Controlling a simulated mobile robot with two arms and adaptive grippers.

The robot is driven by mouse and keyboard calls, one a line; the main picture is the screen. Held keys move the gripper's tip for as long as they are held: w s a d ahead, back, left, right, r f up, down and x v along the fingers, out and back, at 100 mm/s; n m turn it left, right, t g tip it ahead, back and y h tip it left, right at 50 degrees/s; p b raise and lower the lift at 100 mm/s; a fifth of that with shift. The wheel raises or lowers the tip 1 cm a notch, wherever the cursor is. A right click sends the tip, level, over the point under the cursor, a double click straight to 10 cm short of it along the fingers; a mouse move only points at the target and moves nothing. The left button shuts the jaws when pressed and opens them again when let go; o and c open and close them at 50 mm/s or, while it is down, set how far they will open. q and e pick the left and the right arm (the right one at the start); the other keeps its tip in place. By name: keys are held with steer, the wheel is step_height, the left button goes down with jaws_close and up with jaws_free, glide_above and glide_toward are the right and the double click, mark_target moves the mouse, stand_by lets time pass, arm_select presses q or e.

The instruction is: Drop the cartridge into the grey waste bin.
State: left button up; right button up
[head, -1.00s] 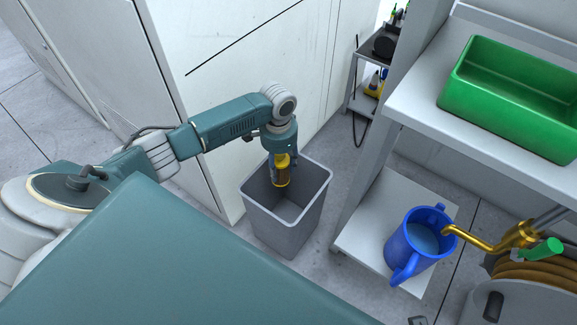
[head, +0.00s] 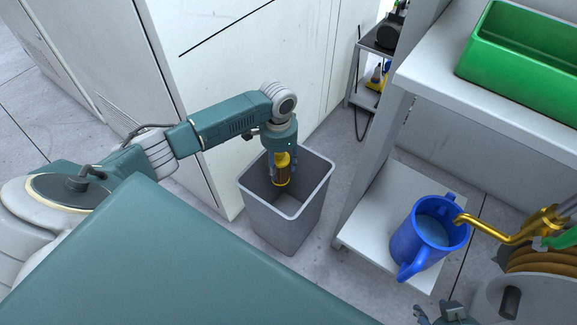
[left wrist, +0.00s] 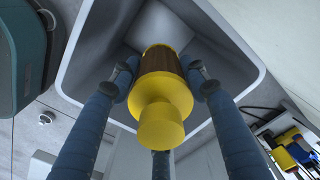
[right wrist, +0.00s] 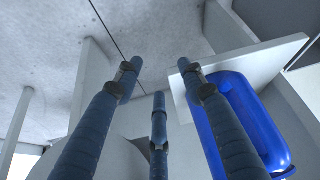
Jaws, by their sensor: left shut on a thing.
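The cartridge (head: 282,176), yellow with a dark brown band, hangs upright in my left gripper (head: 281,163). The left wrist view shows the cartridge (left wrist: 162,88) from above, with the blue fingers shut around it. The grey waste bin (head: 287,226) stands on the floor directly below, and the cartridge's lower end is over its opening. The bin's rim (left wrist: 72,62) surrounds the cartridge in the left wrist view, and the bin's inside looks empty. My right gripper (right wrist: 160,78) is open and empty; only part of it shows at the head view's bottom edge.
A blue mug (head: 430,232) of liquid stands on a low white shelf (head: 365,225) right of the bin. A brass spout (head: 495,228) reaches toward it. A green basin (head: 510,60) sits on the counter above. A white cabinet wall (head: 215,90) stands close behind the bin.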

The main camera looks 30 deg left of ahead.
arm_select(q)
steer(key=shift+f+b, duration=0.5)
steer(key=shift+f, duration=0.1)
arm_select(e)
steer(key=shift+w+a+r+t, duration=0.15)
steer(key=shift+w+t, duration=0.1)
steer(key=shift+w, duration=0.25)
steer(key=shift+w+a+r+t, duration=0.15)
steer(key=shift+w+a+t, duration=0.05)
steer(key=shift+w, duration=0.25)
steer(key=shift+w+a+r+t, duration=0.15)
steer(key=shift+w+t, duration=0.1)
steer(key=shift+w, duration=0.25)
arm_select(q)
steer(key=o, duration=1.4)
steer(key=shift+c, duration=0.2)
step_height(320, 180, up, 12)
steer(key=shift+r, duration=0.1)
